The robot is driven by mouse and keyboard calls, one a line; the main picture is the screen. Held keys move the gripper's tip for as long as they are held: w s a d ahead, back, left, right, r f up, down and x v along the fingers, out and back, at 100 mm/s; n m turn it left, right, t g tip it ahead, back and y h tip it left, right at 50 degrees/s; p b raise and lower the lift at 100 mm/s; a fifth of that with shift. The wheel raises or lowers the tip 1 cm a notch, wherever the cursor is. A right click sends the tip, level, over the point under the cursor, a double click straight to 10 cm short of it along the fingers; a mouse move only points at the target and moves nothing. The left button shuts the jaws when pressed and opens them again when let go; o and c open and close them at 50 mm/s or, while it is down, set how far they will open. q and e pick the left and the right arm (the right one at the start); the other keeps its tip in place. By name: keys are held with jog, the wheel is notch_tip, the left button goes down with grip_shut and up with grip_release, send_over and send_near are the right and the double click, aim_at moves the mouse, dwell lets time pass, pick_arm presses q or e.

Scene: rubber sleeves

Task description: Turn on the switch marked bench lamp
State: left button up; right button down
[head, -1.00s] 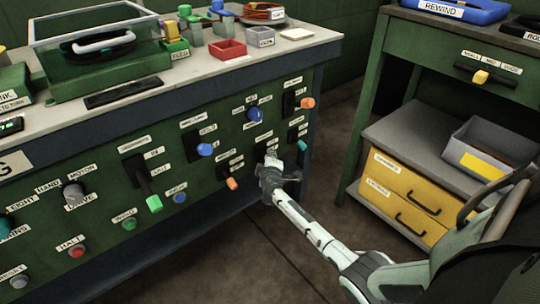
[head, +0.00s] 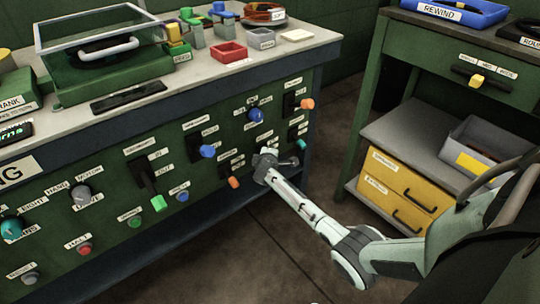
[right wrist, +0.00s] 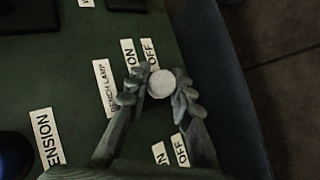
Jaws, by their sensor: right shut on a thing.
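The bench lamp switch shows in the right wrist view as a pale round tip (right wrist: 160,84). It is beside a white "BENCH LAMP" label (right wrist: 105,87), with "ON" (right wrist: 128,52) and "OFF" (right wrist: 149,52) labels close by. My right gripper (right wrist: 158,92) is shut on this tip, one finger on each side. In the head view my right gripper (head: 266,166) is against the lower right part of the green panel (head: 110,185) and hides the switch. I cannot tell which position the switch is in. My left gripper is not in view.
An orange knob (head: 234,182) sits just left of my gripper, and a teal switch (head: 301,145) sits to its right. A blue knob (head: 256,115) is above. A green cabinet with yellow drawers (head: 400,181) stands at the right, with open floor between.

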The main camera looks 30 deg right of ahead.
jog(key=c, duration=1.3)
grip_release()
jog(key=v, duration=1.2)
jog(key=shift+a, duration=0.1)
